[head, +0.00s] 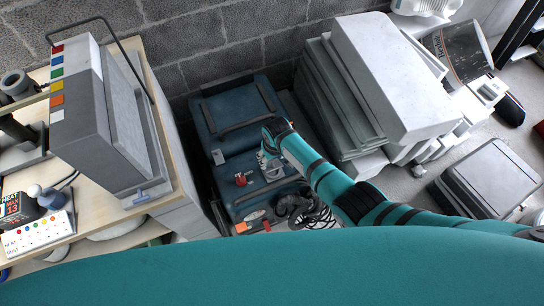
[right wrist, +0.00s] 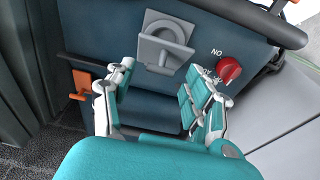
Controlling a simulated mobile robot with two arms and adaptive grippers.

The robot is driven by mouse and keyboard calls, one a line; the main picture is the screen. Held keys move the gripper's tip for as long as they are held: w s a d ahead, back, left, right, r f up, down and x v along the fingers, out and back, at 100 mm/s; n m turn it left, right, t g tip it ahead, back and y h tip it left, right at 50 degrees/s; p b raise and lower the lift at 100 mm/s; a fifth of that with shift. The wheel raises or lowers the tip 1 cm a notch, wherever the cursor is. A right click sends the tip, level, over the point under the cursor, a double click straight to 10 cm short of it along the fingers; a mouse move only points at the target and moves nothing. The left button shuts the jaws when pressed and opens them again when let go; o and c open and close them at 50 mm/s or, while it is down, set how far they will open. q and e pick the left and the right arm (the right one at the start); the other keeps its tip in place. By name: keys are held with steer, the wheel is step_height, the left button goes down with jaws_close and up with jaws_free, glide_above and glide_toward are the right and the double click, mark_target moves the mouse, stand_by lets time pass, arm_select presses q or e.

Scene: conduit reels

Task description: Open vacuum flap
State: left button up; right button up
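The vacuum (head: 245,150) is a dark blue box on the floor between the shelf and the pale slabs. In the right wrist view, its front (right wrist: 215,45) carries a grey fitting with a round port and a squarish grey flap (right wrist: 160,58). I cannot tell how far the flap stands open. My right gripper (right wrist: 155,95) is open and empty, its fingers spread just below and to either side of the fitting, apparently not touching it. In the head view, my right gripper (head: 270,168) is over the vacuum and hides part of it. My left gripper is not in view.
A red knob (right wrist: 229,70) sits right of the flap, and an orange clip (right wrist: 82,84) sits to its left. Dark coiled hose (head: 300,210) lies near the vacuum. A grey cabinet (head: 95,120) stands left, and stacked pale slabs (head: 345,110) right, leaving narrow room.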

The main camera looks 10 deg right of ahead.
mark_target(274, 168)
steer(key=shift+r, duration=0.1)
steer(key=shift+r, duration=0.2)
step_height(274, 168, up, 11)
steer(key=s, duration=0.1)
steer(key=shift+s+d+r, duration=0.15)
steer(key=shift+s+d, duration=0.15)
steer(key=shift+s, duration=0.1)
